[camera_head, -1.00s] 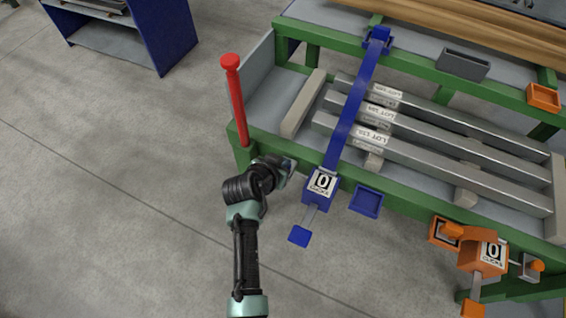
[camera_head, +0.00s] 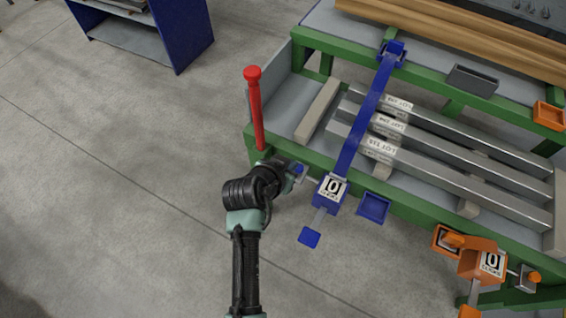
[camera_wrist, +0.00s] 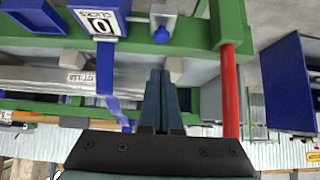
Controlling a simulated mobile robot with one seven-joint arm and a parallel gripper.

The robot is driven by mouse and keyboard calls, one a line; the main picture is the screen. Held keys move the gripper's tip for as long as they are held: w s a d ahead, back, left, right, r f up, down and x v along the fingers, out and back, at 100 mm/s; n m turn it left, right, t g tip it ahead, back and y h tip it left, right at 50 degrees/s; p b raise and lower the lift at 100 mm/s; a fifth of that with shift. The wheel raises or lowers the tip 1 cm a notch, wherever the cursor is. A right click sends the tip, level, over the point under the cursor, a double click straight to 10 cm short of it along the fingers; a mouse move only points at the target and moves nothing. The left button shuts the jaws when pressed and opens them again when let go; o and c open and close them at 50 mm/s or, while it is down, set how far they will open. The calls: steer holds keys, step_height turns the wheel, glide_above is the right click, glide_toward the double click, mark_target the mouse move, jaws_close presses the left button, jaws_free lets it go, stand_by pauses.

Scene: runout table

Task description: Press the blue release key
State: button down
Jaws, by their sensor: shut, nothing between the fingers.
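The blue strap ratchet (camera_head: 329,192), with a white counter label reading 0, hangs at the table's front rail. A small blue knob on its left side (camera_head: 299,170), apparently the release key, sits by a silver block; it also shows in the wrist view (camera_wrist: 161,36). A lever with a blue pad (camera_head: 309,237) hangs below the ratchet. My gripper (camera_head: 284,165) is just left of the knob in the head view, its fingers mostly hidden by my wrist. In the wrist view my gripper (camera_wrist: 160,72) is shut and empty, its tips below the knob in the picture. Contact does not show.
A red post (camera_head: 257,110) stands close behind my wrist at the table corner. A blue tray (camera_head: 373,208) is right of the ratchet. An orange ratchet (camera_head: 483,263) is farther right. Metal bars (camera_head: 450,150) lie under the blue strap (camera_head: 364,112).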

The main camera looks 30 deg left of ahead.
steer(key=shift+v, duration=2.2)
steer(key=shift+w, duration=0.1)
steer(key=shift+w+r+p, duration=0.1)
steer(key=shift+r+p, duration=0.05)
steer(key=shift+p, duration=0.15)
steer(key=w+d+r+t+y+p, duration=0.1)
steer(key=w+d+r+t+p, duration=0.15)
steer(key=r, duration=1.15)
steer(key=w+d+r+t+p, duration=0.2)
steer(key=w+r+t, duration=0.2)
steer(key=r, duration=0.9)
steer(key=w+d+r+t+y+p, duration=0.1)
steer(key=w+d+r+t+p, duration=0.15)
steer(key=r, duration=1.15)
steer(key=s+d+r+t+p, duration=0.1)
steer(key=s+d+r+t, duration=0.2)
steer(key=r, duration=0.8)
steer(key=s+d+r+t+h+p, duration=0.1)
steer(key=s+d+r+t, duration=0.2)
steer(key=s+r, duration=0.4)
steer(key=s+d+r+t+p, duration=0.2)
steer(key=s+r, duration=0.3)
steer(key=r, duration=0.9)
steer(key=shift+d+r+t+h, duration=0.3)
steer(key=shift+d+t, duration=0.1)
steer(key=shift+t, duration=0.2)
